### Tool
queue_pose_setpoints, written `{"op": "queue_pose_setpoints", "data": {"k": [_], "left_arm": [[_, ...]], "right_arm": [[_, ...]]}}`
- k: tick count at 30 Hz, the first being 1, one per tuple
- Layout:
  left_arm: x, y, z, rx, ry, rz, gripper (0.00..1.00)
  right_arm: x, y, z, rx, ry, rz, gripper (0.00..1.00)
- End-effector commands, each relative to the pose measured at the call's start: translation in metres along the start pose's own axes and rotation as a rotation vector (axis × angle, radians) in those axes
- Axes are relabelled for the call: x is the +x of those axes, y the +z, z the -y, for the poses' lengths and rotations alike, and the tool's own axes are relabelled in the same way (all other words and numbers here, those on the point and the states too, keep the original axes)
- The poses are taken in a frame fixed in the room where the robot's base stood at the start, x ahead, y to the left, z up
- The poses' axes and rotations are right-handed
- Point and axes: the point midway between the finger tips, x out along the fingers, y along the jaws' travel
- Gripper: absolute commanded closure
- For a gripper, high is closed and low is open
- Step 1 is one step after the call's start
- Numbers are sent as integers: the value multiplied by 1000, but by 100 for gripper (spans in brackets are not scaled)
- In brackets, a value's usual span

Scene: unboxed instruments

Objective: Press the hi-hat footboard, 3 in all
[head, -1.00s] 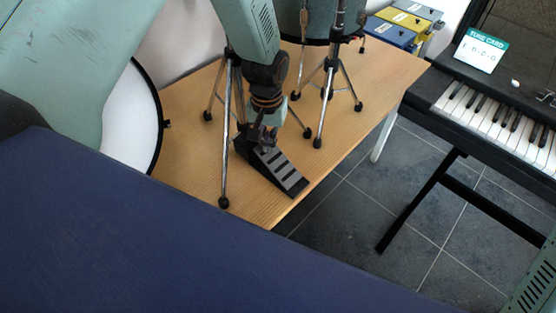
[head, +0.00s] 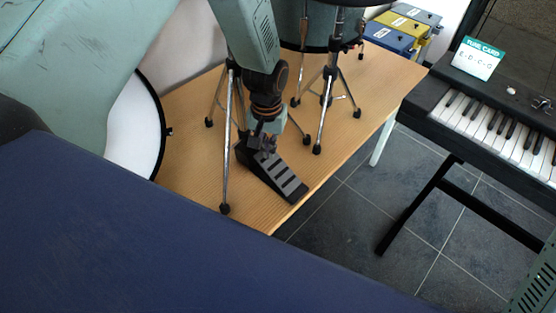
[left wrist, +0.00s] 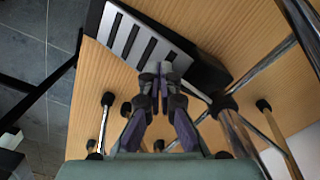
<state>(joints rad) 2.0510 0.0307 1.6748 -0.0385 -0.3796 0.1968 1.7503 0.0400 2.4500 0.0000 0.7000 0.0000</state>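The hi-hat footboard (head: 279,178) is a black pedal plate with grey bars, on the wooden platform between the hi-hat stand's chrome legs (head: 226,150). My left gripper (head: 262,146) points down at the footboard's rear, upper end. In the left wrist view the footboard (left wrist: 138,40) lies beyond the fingertips (left wrist: 158,72), which are together with nothing visible between them. The tips overlap the footboard's edge in that view; I cannot tell whether they touch it. My right gripper is not in view.
The wooden platform (head: 190,110) also carries a second chrome stand (head: 330,85) and a white round drum (head: 137,125). A keyboard (head: 500,125) with a tune card (head: 478,58) stands at right. Blue and yellow boxes (head: 405,25) sit behind. Tiled floor (head: 350,215) is open between.

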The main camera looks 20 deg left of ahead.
Motion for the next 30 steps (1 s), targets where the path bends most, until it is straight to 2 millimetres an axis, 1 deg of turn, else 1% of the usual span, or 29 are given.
{"op": "queue_pose_setpoints", "data": {"k": [1, 17, 30], "left_arm": [[-6, 0, 0, 0, 0, -1, 100], [-4, -1, 0, 0, 1, -3, 100], [30, -1, 0, 0, 0, -2, 100]], "right_arm": [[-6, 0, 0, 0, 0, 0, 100], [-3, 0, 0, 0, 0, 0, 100], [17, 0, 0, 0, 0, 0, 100]]}}
